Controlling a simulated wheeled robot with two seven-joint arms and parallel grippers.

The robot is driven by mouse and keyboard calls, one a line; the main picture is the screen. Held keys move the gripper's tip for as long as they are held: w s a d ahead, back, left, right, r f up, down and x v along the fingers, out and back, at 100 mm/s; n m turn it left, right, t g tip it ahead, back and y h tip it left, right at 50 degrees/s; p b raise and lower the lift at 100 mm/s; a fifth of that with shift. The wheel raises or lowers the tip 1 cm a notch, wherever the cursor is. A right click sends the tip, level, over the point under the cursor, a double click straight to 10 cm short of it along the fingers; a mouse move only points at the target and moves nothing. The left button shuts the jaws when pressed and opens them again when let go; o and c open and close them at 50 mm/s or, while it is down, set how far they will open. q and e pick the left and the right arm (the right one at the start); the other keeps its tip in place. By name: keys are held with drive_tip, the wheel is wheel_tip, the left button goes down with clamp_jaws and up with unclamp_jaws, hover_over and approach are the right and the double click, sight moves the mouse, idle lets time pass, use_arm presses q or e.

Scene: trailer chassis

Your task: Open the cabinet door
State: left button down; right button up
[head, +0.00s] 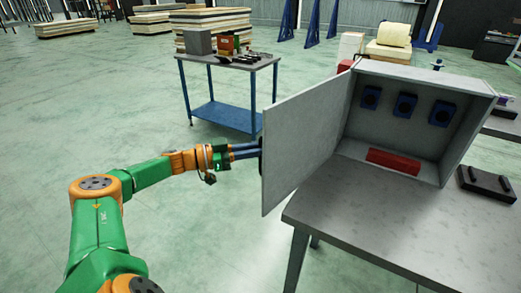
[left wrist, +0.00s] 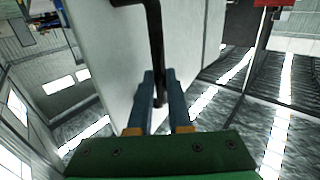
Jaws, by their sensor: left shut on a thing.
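The grey cabinet (head: 455,82) stands on the grey table at the right in the head view. Its door (head: 305,138) is swung wide open to the left, and the inside is in full view. My left gripper (head: 258,150) is at the door's outer face, its fingertips partly hidden behind the door edge. In the left wrist view my left gripper (left wrist: 160,95) is shut on the black bar handle (left wrist: 155,45) of the door (left wrist: 110,60). My right gripper is not in view.
Inside the cabinet are blue-framed black round parts (head: 405,105) and a red block (head: 393,161). The table (head: 370,225) is bare in front. A black part (head: 487,184) lies beside the cabinet. A blue cart (head: 222,113) stands behind my left arm; the floor at left is clear.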

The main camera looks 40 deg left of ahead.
use_arm(q)
drive_tip(key=shift+r, duration=0.1)
drive_tip(key=c, duration=0.9)
unclamp_jaws()
drive_tip(key=shift+w+d, duration=0.1)
drive_tip(key=shift+w, duration=0.05)
drive_tip(key=shift+o, duration=0.3)
drive_tip(key=shift+w+d, duration=0.15)
drive_tip(key=shift+s+a+f, duration=0.2)
drive_tip(key=shift+s, duration=0.05)
drive_tip(key=b+v, duration=0.2)
drive_tip(key=v, duration=0.4)
drive_tip(key=shift+s, duration=0.2)
drive_tip(key=shift+a+r, duration=0.1)
drive_tip(key=shift+a, duration=0.05)
